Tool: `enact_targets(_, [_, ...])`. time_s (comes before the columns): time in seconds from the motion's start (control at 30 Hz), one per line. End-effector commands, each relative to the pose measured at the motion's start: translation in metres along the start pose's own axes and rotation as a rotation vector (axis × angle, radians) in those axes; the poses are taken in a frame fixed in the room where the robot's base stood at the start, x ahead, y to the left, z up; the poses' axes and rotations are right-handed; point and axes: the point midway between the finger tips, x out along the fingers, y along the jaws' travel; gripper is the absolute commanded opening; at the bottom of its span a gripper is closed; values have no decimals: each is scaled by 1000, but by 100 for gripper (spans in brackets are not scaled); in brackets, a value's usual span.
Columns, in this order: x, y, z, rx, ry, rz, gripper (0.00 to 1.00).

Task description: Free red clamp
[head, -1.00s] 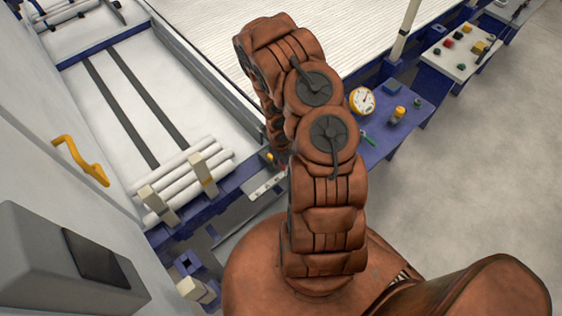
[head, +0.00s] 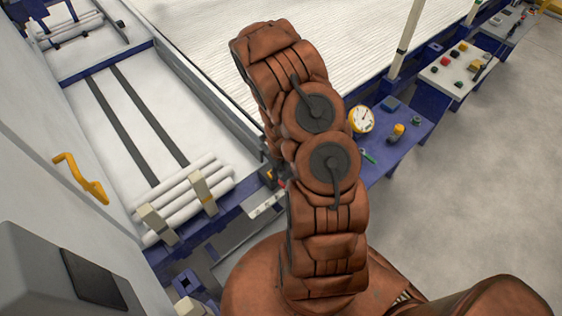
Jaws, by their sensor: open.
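A small red-and-yellow part (head: 270,177) shows at the left edge of my arm, by the end of the blue frame. It may be the red clamp, but it is too small and too covered to be sure. My brown arm rises from the bottom of the head view, bends at the top and hides what lies beneath it. My gripper is hidden behind the arm links, so its place relative to the clamp cannot be seen.
White pipes (head: 190,190) lie left of my arm between beige posts (head: 203,190). A blue side table (head: 405,150) on the right holds a round gauge (head: 361,120) and a yellow item (head: 397,132). A yellow handle (head: 80,178) is at left. Grey floor at right is clear.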

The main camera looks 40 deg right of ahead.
Motion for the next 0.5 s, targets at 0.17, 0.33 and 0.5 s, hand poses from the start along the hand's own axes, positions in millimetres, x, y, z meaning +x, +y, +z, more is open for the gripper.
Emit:
enact_targets(0.17, [-20,-1,2,-3,-5,-1,41])
enact_targets(0.33, [-36,-1,0,-1,0,-1,41])
enact_targets(0.5, [-52,-1,1,-2,-3,-3,41])
